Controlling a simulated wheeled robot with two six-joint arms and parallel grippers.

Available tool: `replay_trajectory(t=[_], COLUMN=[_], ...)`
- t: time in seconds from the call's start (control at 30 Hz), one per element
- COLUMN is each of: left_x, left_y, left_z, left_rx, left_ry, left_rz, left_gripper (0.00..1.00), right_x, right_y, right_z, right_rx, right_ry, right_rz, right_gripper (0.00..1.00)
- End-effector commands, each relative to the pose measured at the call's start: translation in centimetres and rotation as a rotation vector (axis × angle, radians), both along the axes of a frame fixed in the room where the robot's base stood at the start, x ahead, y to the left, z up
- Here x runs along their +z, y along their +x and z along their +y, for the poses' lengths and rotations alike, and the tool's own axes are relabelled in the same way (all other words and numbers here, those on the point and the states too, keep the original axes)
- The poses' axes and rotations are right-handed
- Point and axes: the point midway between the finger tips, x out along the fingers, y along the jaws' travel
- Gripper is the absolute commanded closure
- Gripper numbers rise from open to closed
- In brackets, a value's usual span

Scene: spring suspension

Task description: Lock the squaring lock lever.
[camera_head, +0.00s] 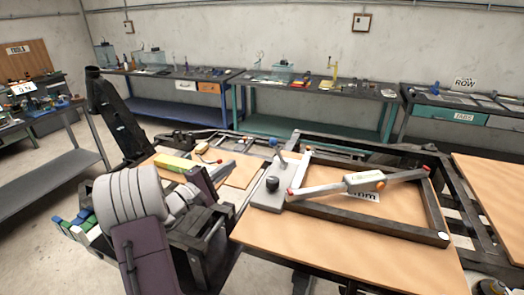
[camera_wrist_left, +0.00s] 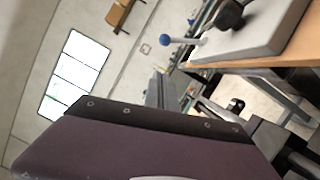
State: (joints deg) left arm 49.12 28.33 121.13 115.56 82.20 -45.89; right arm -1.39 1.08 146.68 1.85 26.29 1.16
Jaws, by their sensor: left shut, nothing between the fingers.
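The lever I take for the squaring lock lever (camera_head: 281,157) is a short rod with a blue ball on its end. It rises tilted from a grey plate (camera_head: 262,200) at the wooden table's left end. In the left wrist view the lever's blue ball (camera_wrist_left: 165,39) shows at upper centre, its rod running right to the plate. My left gripper (camera_head: 222,169) is shut and empty, left of the lever and apart from it. Its grey fingers also show in the left wrist view (camera_wrist_left: 160,88), below the ball. My right gripper is not in view.
A dark rectangular frame (camera_head: 400,233) lies on the wooden table (camera_head: 300,245), with a diagonal bar (camera_head: 330,188) with red ends across it. A dark round knob (camera_head: 272,184) stands on the grey plate. Benches with tools line the back wall.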

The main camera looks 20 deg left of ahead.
Motion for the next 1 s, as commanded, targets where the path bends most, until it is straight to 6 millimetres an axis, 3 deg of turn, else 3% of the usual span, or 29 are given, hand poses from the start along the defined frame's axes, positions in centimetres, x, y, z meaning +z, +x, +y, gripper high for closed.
replay_trajectory(t=[0.27, 0.7, 1.0], left_x=[0.3, 1.5, 2.1], left_y=[1.4, 10.1, 11.5], left_z=[-0.5, -3.3, -5.9], left_rx=[-0.005, -0.007, -0.003], left_ry=[0.000, -0.001, 0.000], left_rz=[0.002, 0.001, 0.001], left_gripper=[1.00, 1.00, 1.00], right_x=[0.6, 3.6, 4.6], right_y=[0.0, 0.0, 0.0], right_z=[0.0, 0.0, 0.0], right_rx=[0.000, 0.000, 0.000], right_ry=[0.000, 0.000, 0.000], right_rz=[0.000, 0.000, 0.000], right_gripper=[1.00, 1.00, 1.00])
